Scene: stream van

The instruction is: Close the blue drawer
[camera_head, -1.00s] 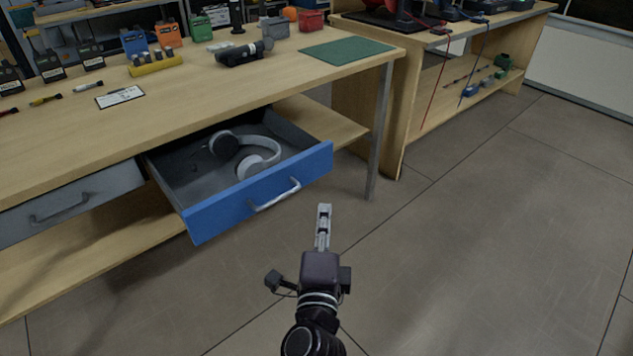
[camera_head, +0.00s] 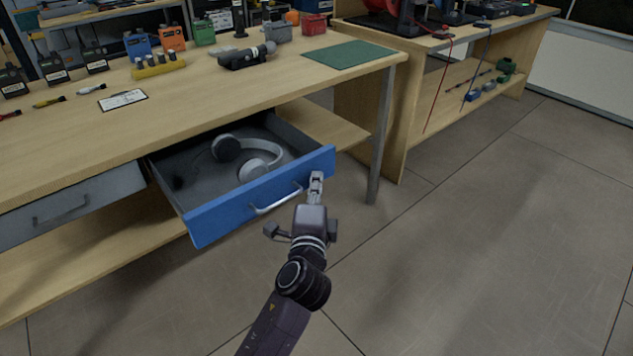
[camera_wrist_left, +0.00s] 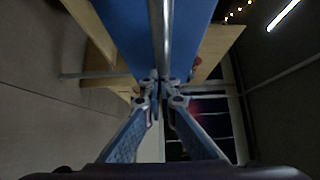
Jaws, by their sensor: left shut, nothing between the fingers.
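The blue drawer (camera_head: 240,207) is pulled out from under the wooden workbench, with its inside showing. A silver bar handle (camera_head: 277,202) sits on its blue front. Grey-white headphones (camera_head: 248,160) lie inside. My left gripper (camera_head: 316,178) is shut and empty at the right end of the drawer front, right of the handle. In the left wrist view the shut fingertips (camera_wrist_left: 163,84) are close to the blue front (camera_wrist_left: 125,25) and the handle (camera_wrist_left: 161,40). I cannot tell whether they touch it. My right gripper is not in view.
A closed grey drawer (camera_head: 72,206) is left of the blue one. A metal table leg (camera_head: 381,135) stands to its right. The bench top holds radios, a dark device (camera_head: 247,55) and a green mat (camera_head: 349,54). The floor (camera_head: 480,240) in front is clear.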

